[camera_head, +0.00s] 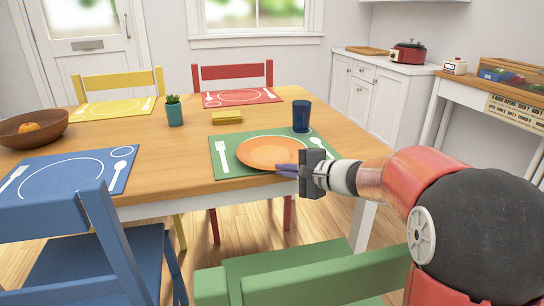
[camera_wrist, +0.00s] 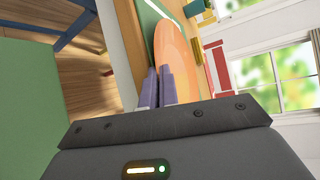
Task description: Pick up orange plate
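The orange plate (camera_head: 265,150) is over the green placemat (camera_head: 226,172) on the near right side of the table. I cannot tell whether it rests fully on the mat. My gripper (camera_head: 284,170) is at the plate's near right rim, with its purple-grey fingers pointing left. In the wrist view, the fingers (camera_wrist: 158,75) are close together with a narrow gap, and the rim of the plate (camera_wrist: 183,50) runs in between their tips. The fingers look shut on the rim. The exact contact is small and partly hidden.
A dark blue cup (camera_head: 301,117) stands just behind the plate. A yellow sponge-like block (camera_head: 227,117) and a potted plant (camera_head: 174,112) are farther back. A wooden bowl (camera_head: 35,127) is at left. Green (camera_head: 300,280) and blue (camera_head: 60,220) chairs stand at the near edge.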

